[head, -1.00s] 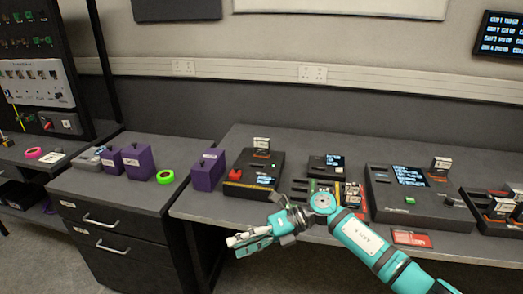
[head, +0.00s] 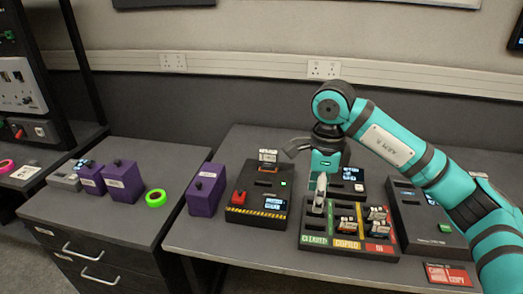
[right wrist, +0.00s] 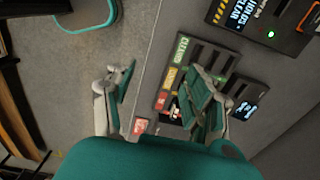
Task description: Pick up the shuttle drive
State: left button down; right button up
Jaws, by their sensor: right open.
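Several small drives with white and orange labels are in the head view; I cannot tell which is the shuttle drive. One drive (head: 268,156) stands upright in the top of a black device (head: 258,190) with a lit screen. Other drives (head: 377,213) sit in a slotted black tray (head: 318,242) with green, yellow and red labelled lanes. My right gripper (head: 319,207) points down over the tray's green-lane side. In the right wrist view its fingers (right wrist: 163,80) are wide apart with nothing between them; one finger hides part of the tray. My left gripper is not in view.
Purple boxes (head: 206,189) and a green tape ring (head: 156,198) stand to the left. Another black device (head: 425,215) is right of the tray, partly behind my arm. A red card (head: 446,275) lies near the table's front edge. A gap separates the table from the drawer unit (head: 60,215).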

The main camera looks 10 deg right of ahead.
aim_at(267, 159)
jog(key=i, duration=1.3)
